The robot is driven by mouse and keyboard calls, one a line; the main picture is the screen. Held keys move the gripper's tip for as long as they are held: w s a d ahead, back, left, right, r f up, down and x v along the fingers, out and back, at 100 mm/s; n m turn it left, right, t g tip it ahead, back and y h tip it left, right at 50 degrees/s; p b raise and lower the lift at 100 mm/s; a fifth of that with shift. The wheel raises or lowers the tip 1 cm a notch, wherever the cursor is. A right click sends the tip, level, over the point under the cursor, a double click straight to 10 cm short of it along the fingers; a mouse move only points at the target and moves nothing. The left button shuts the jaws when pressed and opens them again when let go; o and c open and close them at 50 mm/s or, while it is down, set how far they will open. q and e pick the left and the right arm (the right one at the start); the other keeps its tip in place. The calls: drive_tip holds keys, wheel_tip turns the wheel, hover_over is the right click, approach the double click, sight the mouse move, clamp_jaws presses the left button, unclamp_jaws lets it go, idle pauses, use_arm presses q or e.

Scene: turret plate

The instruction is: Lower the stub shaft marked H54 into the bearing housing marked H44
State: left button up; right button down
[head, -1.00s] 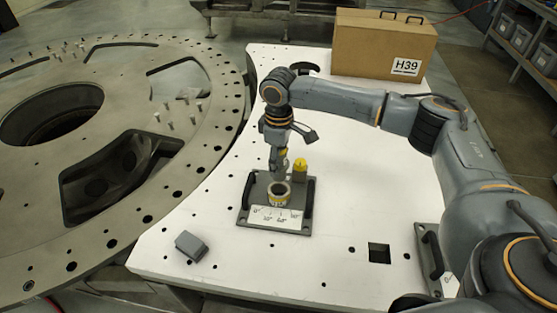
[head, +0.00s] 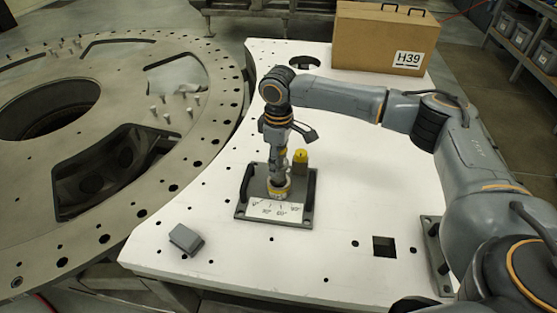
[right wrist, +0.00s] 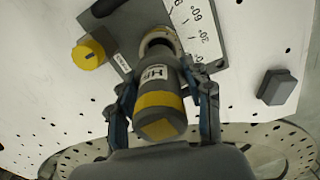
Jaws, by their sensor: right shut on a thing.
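The stub shaft (right wrist: 158,102) is a dark grey cylinder with yellow bands and a white label, only partly readable. My right gripper (right wrist: 163,92) is shut on it, a finger on each side; in the head view the gripper (head: 279,160) is over the bearing housing. The housing (head: 279,192) is a pale ring with a yellow band on a dark grey plate; its rim also shows in the right wrist view (right wrist: 157,36). The shaft's lower end covers the ring's opening; how deep it sits, I cannot tell. My left gripper is out of view.
A grey block (head: 186,239) lies at the front left of the white table (head: 225,265). The H39 case (head: 370,40) stands at the back.

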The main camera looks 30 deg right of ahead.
drive_tip(key=shift+f, duration=2.75)
drive_tip(key=shift+s+f, duration=0.25)
drive_tip(key=shift+f, duration=0.2)
drive_tip(key=c, duration=0.5)
unclamp_jaws()
drive_tip(key=shift+w, duration=0.2)
wheel_tip(320, 180, up, 12)
drive_tip(key=shift+f, duration=0.1)
